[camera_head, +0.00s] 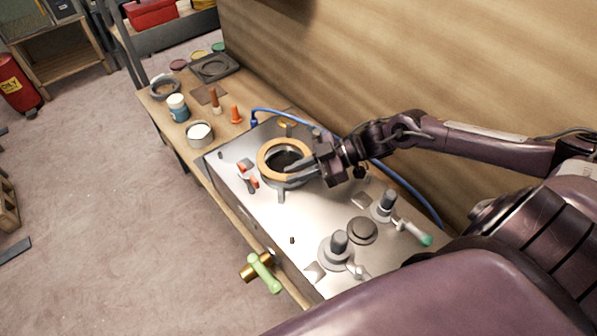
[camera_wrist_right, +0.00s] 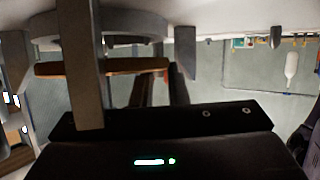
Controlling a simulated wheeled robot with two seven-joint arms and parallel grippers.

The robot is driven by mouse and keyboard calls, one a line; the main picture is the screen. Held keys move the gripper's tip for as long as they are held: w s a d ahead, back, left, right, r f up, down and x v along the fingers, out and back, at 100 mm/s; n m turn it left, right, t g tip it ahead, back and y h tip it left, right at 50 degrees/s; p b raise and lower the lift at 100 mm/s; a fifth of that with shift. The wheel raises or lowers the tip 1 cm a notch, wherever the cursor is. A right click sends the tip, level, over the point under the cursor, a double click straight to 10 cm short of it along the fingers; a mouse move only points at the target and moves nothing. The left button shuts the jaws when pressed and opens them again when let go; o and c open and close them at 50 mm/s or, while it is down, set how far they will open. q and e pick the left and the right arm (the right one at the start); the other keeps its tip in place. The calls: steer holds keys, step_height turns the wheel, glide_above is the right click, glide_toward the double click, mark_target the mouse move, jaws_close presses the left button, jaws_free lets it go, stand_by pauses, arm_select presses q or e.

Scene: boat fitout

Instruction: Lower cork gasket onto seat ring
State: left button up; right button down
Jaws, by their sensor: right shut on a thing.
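The cork gasket (camera_head: 265,150) is a flat tan ring, held roughly level over the grey seat ring (camera_head: 281,184) on the metal panel. In the right wrist view, the gasket (camera_wrist_right: 100,68) shows edge-on, with a visible gap between it and the seat ring (camera_wrist_right: 105,26). My right gripper (camera_head: 304,170) is shut on the right side of the gasket. Its fingers partly hide the gasket's near right edge and the seat ring. From the head, the gasket looks roughly over the ring; exact centring cannot be told. My left gripper is not in view.
The metal panel (camera_head: 262,222) carries grey valve fittings (camera_head: 338,246) and a dark round cap (camera_head: 362,230). A blue hose (camera_head: 405,186) runs behind my right arm. A cup (camera_head: 200,133) and bottle (camera_head: 178,108) stand farther left.

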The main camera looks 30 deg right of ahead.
steer(key=shift+s+f, duration=0.3)
steer(key=shift+f, duration=0.2)
steer(key=shift+s+f, duration=0.25)
steer(key=shift+f, duration=0.25)
steer(key=c, duration=0.8)
jaws_free()
steer(key=r+p, duration=0.1)
steer(key=w+r+p, duration=0.1)
steer(key=r+p, duration=0.1)
step_height(320, 180, up, 2)
steer(key=shift+s+d+r+p, duration=0.1)
steer(key=shift+s+r+p, duration=0.1)
steer(key=shift+p, duration=0.95)
steer(key=shift+w+r+p, duration=0.15)
steer(key=shift+r+p, duration=1.65)
steer(key=shift+r, duration=0.15)
